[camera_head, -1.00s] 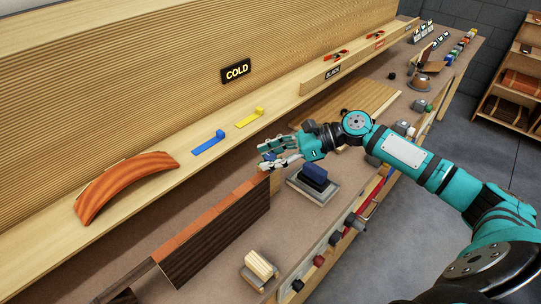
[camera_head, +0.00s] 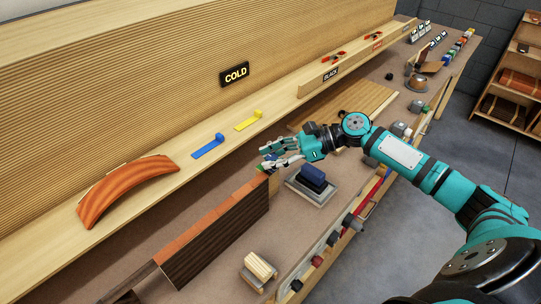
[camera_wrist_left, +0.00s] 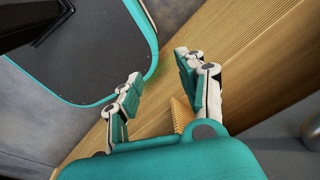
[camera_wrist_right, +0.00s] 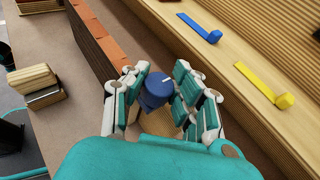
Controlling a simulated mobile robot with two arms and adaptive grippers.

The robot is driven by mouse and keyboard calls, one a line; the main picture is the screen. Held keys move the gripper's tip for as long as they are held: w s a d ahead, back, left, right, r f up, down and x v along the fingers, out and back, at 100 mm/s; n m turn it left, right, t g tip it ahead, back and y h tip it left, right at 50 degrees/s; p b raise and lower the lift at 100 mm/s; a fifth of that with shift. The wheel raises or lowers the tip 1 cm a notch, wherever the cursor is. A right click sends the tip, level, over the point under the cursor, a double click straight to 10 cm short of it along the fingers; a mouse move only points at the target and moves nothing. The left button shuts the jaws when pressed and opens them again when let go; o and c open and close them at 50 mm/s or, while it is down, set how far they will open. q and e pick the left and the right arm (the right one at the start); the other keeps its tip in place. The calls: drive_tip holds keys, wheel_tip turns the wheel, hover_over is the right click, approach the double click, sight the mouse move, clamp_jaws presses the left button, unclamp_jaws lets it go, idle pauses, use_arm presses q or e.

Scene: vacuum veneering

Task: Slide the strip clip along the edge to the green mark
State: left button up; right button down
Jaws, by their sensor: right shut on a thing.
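A dark wood board with an orange upper edge (camera_head: 215,226) stands on the bench. My right gripper (camera_head: 265,160) is at the far end of that edge. In the right wrist view its fingers (camera_wrist_right: 155,92) are shut around a blue rounded piece with a white line (camera_wrist_right: 154,86), apparently the strip clip. The fingers hide its lower part and its contact with the edge.
A dark blue block (camera_head: 312,174) sits on a grey plate right of the board. A blue strip (camera_head: 208,146) and a yellow strip (camera_head: 247,121) lie on the ledge behind, with a curved orange wood piece (camera_head: 125,190). A ribbed block (camera_head: 260,266) stands in front.

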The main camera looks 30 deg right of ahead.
drive_tip(key=c, duration=1)
unclamp_jaws()
drive_tip(key=shift+s+d+r, duration=0.15)
drive_tip(key=shift+s+d, duration=0.05)
drive_tip(key=shift+d, duration=0.2)
drive_tip(key=v, duration=1.1)
